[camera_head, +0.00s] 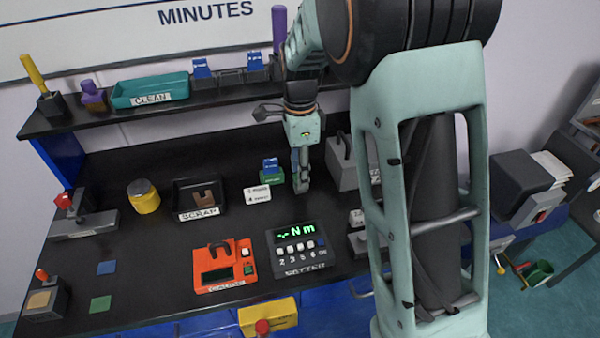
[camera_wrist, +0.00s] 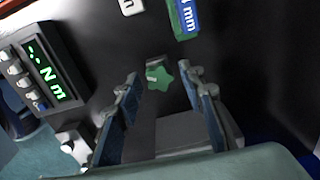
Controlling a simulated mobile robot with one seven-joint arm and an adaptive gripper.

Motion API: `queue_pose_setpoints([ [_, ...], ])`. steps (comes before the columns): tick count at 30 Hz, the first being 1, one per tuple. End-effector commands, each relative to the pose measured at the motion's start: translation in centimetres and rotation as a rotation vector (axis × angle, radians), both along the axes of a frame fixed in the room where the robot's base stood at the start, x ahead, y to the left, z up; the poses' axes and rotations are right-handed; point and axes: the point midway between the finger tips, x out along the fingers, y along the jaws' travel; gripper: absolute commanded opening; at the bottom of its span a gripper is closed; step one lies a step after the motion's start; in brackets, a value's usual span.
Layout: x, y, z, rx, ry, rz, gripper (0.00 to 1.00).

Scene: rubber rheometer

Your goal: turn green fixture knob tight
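The green star-shaped knob (camera_wrist: 160,78) shows in the wrist view, between and just beyond my fingertips. A small grey piece touches its upper edge. My gripper (camera_wrist: 164,74) is open, with its two blue-padded fingers apart on either side of the knob; I cannot tell whether either finger touches it. A pale grey block (camera_wrist: 190,128) lies below the knob in that view, partly hidden by the right finger. In the head view my gripper (camera_head: 301,178) points down over the black bench, and the knob cannot be made out there.
A green-based holder with a blue card (camera_head: 272,177) and a white label (camera_head: 257,194) stand left of my gripper. A grey device (camera_head: 341,165) is close on its right. The Nm display box (camera_head: 301,247) and orange device (camera_head: 224,265) sit in front. A shelf (camera_head: 200,103) runs behind.

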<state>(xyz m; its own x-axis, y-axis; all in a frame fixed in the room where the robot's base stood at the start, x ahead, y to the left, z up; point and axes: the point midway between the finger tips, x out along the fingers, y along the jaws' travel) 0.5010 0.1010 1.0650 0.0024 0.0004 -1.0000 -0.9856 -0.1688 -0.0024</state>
Motion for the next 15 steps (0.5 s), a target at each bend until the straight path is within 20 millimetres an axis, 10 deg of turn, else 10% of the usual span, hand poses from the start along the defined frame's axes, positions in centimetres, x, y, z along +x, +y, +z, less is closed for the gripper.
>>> queue_pose_setpoints([
  [15,-0.06,-0.03,-0.11,0.0,0.002,0.243,0.36],
])
